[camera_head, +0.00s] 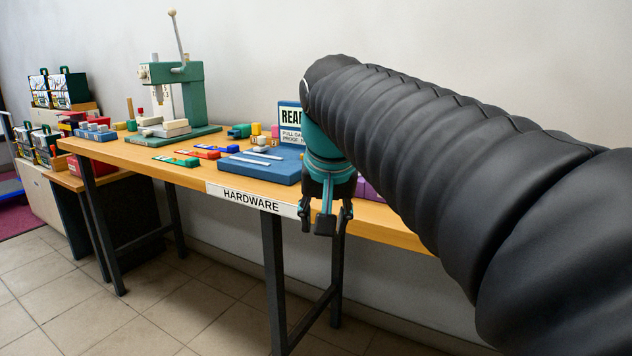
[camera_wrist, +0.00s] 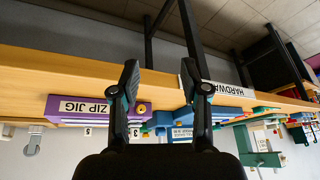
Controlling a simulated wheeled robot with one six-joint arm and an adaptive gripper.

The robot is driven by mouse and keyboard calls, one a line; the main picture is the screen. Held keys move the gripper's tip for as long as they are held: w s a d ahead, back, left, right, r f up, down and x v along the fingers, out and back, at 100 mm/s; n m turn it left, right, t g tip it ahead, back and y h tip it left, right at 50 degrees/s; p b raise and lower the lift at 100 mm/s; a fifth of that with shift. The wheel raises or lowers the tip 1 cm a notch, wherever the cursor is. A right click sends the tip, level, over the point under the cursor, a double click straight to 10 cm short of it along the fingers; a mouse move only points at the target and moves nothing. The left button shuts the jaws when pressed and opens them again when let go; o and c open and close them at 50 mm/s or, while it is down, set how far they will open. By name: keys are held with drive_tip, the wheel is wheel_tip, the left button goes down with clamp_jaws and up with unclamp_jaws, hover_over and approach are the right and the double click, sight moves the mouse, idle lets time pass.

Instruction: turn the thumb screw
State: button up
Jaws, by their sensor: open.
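My gripper (camera_head: 326,222) points down at the front edge of the workbench in the head view. In the wrist view its two dark fingers (camera_wrist: 158,82) stand wide apart with nothing between them. A purple block labelled ZIP JIG (camera_wrist: 72,110) shows upside down at the left of the wrist view, partly behind the left finger. A small round gold knob (camera_wrist: 142,108) sits at its end; it may be the thumb screw, but it is too small to be sure. In the head view only a purple bit (camera_head: 366,191) shows behind my gripper. The fingers touch neither jig nor knob.
The wooden workbench (camera_head: 190,176) has a HARDWARE label (camera_head: 252,198) on its front edge. A blue block (camera_head: 262,170), a READ sign (camera_head: 290,122) and a green press (camera_head: 190,95) stand on it. The floor before the bench (camera_head: 60,280) is clear.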

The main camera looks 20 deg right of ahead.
drive_tip(key=w+d+r+m+g+h, duration=0.1)
drive_tip(key=w+d+r+m, duration=0.6)
drive_tip(key=w+r, duration=0.45)
drive_tip(key=shift+n, duration=0.6)
drive_tip(key=x, duration=0.4)
drive_tip(key=d+x, duration=0.1)
drive_tip(key=x, duration=0.3)
drive_tip(key=s+b+x, duration=0.1)
drive_tip(key=x, duration=0.4)
drive_tip(key=shift+d+f, duration=0.1)
drive_tip(key=shift+d, duration=0.25)
clamp_jaws()
